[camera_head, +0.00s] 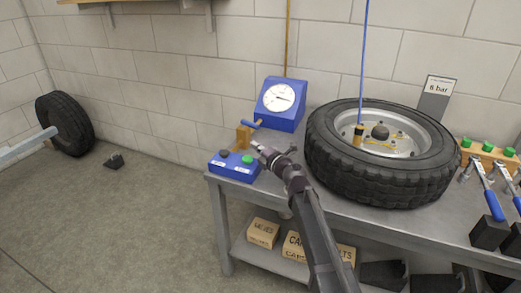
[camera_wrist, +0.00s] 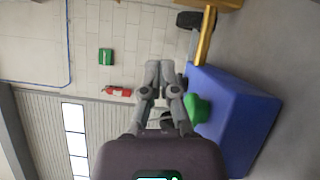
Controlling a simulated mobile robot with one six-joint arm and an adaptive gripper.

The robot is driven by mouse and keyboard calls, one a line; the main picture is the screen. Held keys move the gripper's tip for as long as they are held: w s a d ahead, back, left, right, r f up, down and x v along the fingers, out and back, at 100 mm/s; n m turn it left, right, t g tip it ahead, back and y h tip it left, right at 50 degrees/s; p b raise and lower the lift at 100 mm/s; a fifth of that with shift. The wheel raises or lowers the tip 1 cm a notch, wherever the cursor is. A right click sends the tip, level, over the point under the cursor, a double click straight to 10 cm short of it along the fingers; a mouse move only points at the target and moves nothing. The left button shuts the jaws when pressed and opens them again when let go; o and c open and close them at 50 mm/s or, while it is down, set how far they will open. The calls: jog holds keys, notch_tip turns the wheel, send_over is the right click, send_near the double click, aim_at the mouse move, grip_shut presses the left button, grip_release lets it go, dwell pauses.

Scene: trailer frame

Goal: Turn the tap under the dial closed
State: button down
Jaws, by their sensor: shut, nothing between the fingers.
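The dial (camera_head: 278,97) is a white round face on a blue sloped housing at the table's back left. In front of it stands the tap, with a brass body (camera_head: 243,137) and a blue lever (camera_head: 252,123) pointing sideways toward the housing. My gripper (camera_head: 257,146) is close to the right of the brass body, above the button box; I cannot tell whether they touch. In the wrist view my gripper (camera_wrist: 160,68) is shut and empty. A brass piece (camera_wrist: 205,38), probably the tap, shows beyond the fingertips. The lever is not clear there.
A blue button box (camera_head: 233,166) with a green and a dark button lies right below my gripper; it also shows in the wrist view (camera_wrist: 240,115). A large tyre (camera_head: 335,165) fills the table's middle. Clamps with blue handles (camera_head: 492,203) stand at the right.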

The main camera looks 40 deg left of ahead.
aim_at(250, 126)
jog(key=w+a+r+p, duration=0.1)
jog(key=w+a, duration=0.3)
jog(key=a, duration=0.2)
jog(key=shift+w+a, duration=0.2)
jog(key=shift+w, duration=0.1)
dwell(0.3)
jog(key=shift+w+d, duration=0.15)
jog(key=shift+w, duration=0.9)
jog(key=shift+s, duration=0.15)
